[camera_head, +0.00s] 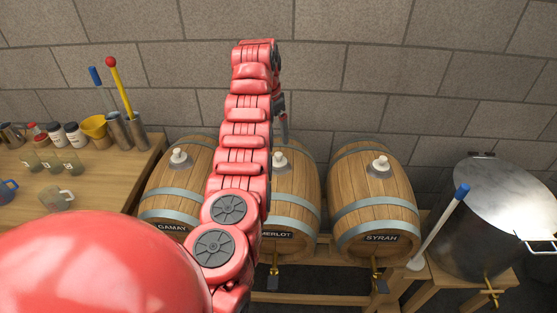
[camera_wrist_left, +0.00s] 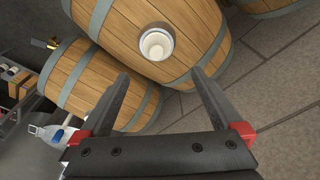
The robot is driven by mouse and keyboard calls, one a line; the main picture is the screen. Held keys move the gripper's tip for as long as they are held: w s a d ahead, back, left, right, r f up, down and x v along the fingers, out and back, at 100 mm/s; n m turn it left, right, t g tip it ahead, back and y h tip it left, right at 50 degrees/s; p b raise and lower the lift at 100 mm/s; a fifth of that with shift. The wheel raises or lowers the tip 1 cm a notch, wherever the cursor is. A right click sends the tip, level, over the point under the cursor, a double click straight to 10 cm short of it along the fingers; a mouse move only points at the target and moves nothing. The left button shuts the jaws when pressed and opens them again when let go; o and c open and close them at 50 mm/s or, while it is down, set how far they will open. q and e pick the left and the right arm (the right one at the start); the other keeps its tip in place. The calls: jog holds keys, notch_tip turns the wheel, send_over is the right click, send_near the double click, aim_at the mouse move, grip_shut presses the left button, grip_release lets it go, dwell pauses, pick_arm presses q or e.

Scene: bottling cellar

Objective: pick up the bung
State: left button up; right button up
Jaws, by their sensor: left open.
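Three wooden barrels lie in a row, each with a pale bung on top. They are the GAMAY barrel (camera_head: 160,205) with its bung (camera_head: 178,156), the MERLOT barrel (camera_head: 300,190) with its bung (camera_head: 279,160), and the SYRAH barrel (camera_head: 372,200) with its bung (camera_head: 380,163). My left arm covers part of the MERLOT barrel. My left gripper (camera_head: 282,122) is above and behind that barrel, partly hidden by the arm. In the left wrist view my left gripper (camera_wrist_left: 160,75) is open and empty. A bung (camera_wrist_left: 157,44) shows beyond its fingertips, apart from them. My right gripper is not in view.
A wooden table (camera_head: 95,190) at left holds jars, beakers, a yellow funnel (camera_head: 95,127) and metal cylinders with tools. A steel pot (camera_head: 490,215) stands at right, with a blue-tipped paddle (camera_head: 440,225) beside it. A block wall (camera_head: 350,60) closes the back.

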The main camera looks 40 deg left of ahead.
pick_arm(q)
jog(key=p, duration=0.2)
send_over(279, 154)
jog(key=f, duration=0.4)
jog(key=shift+s+a+f, duration=0.1)
jog(key=shift+s+a, duration=0.15)
jog(key=shift+s, duration=0.05)
jog(key=shift+w+f, duration=0.15)
jog(key=shift+f, duration=0.45)
jog(key=shift+d+f+p, duration=0.2)
jog(key=shift+f+p, duration=0.85)
jog(key=shift+p, duration=0.15)
notch_tip(279, 154, down, 2)
jog(key=shift+f, duration=0.15)
jog(key=shift+w+f, duration=0.15)
jog(key=shift+f, duration=0.2)
jog(key=c, duration=1.4)
